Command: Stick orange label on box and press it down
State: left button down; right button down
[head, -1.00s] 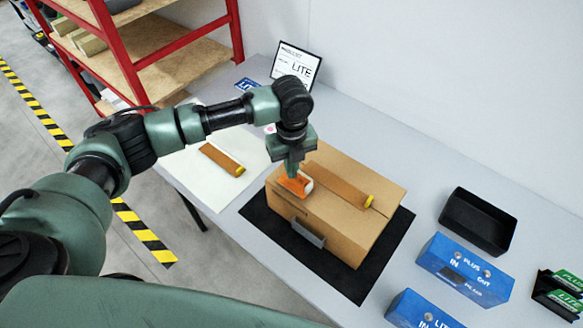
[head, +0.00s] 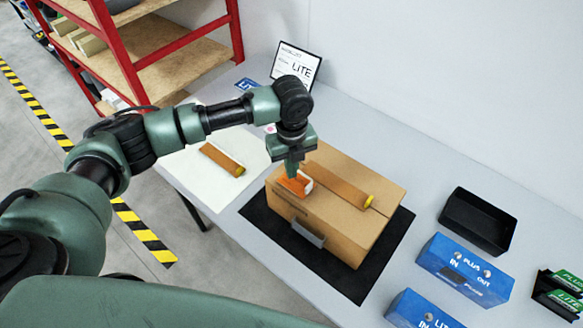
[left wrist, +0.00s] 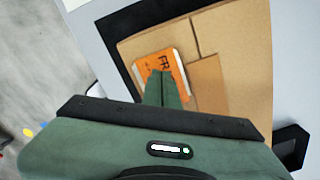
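A closed cardboard box (head: 345,228) sits on a black mat (head: 258,220) on the table. An orange label (head: 296,186) with a white edge lies at the box top's left corner; in the left wrist view the label (left wrist: 173,62) shows dark lettering. My left gripper (head: 292,172) points down with its fingertips at the label. In the left wrist view the fingers (left wrist: 162,88) look closed together, over the label's lower part. Whether they pinch the label or only touch it is hidden. My right gripper is in neither view.
A brown strip with a yellow end (head: 345,188) runs along the box top. A similar strip (head: 222,159) lies on a white sheet (head: 190,180). A black tray (head: 477,221) and blue units (head: 465,270) stand right. A LITE sign (head: 297,64) stands behind.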

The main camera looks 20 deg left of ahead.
pick_arm(q)
jog(key=shift+f+b, duration=0.35)
jog(key=shift+f, duration=0.5)
dwell(1.0)
dwell(0.3)
notch_tip(320, 180, up, 6)
jog(key=p, duration=0.6)
jog(key=shift+r, duration=0.1)
dwell(0.4)
